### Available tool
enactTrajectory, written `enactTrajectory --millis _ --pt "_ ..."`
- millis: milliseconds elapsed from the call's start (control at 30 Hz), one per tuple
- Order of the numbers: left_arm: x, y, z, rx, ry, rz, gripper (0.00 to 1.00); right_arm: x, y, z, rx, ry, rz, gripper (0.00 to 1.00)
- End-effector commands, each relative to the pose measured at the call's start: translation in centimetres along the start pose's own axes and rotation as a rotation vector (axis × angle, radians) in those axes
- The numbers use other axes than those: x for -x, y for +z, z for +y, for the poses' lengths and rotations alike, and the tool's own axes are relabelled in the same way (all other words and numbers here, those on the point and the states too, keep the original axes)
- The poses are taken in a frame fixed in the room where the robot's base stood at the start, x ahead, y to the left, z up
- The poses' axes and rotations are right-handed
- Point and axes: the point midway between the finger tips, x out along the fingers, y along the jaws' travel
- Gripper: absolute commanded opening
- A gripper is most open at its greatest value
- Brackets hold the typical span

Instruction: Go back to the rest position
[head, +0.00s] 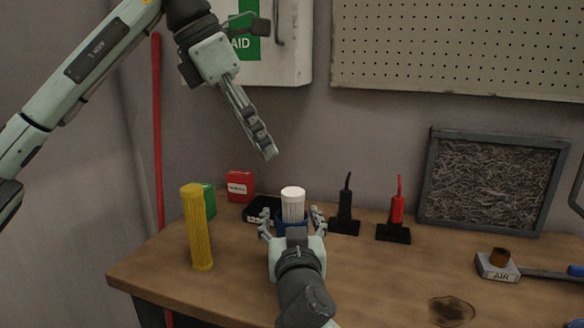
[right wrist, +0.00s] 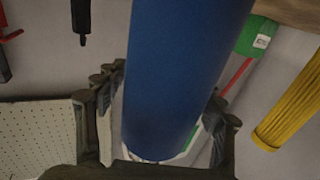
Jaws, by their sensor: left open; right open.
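My left gripper (head: 262,135) is open and empty, raised above the bench in front of the wall and pointing down to the right.
The wooden workbench (head: 390,290) holds a yellow ribbed cylinder (head: 198,228), a green container (head: 209,202), a red box (head: 240,187), a black-handled stand (head: 345,212) and a red-handled stand (head: 396,215). A framed mesh panel (head: 490,183) leans at back right. The front right bench is mostly clear.

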Motion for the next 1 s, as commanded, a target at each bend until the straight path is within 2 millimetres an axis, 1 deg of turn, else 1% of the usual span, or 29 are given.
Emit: enactTrajectory --millis 33,100,400,500,600,700,1000 --pt "1.6 0.8 0.0 -0.002 0.005 -0.007 0.58 0.0 -0.1 0.0 0.0 0.0 0.0 0.69" --pt "2.9 1.5 0.0 -0.002 0.005 -0.005 0.58 0.0 0.0 0.0 0.0 0.0 0.0 0.69" --pt "8.0 4.0 0.0 0.0 0.003 -0.005 0.58 0.0 0.0 0.0 0.0 0.0 0.0 0.69" --pt "9.2 4.6 -0.1 -0.002 0.002 -0.003 0.58 0.1 0.0 0.0 0.0 -0.001 0.0 0.69" --pt "9.0 4.4 0.0 -0.001 0.002 -0.002 0.58 1.4 0.1 -0.1 -0.003 -0.002 -0.001 0.69" --pt "9.0 4.4 0.0 -0.001 0.002 -0.002 0.58 2.1 0.0 -0.1 -0.001 -0.001 0.0 0.69" --pt "9.0 4.4 0.0 -0.001 0.002 -0.002 0.58 2.4 0.0 0.0 0.0 0.0 0.0 0.69"
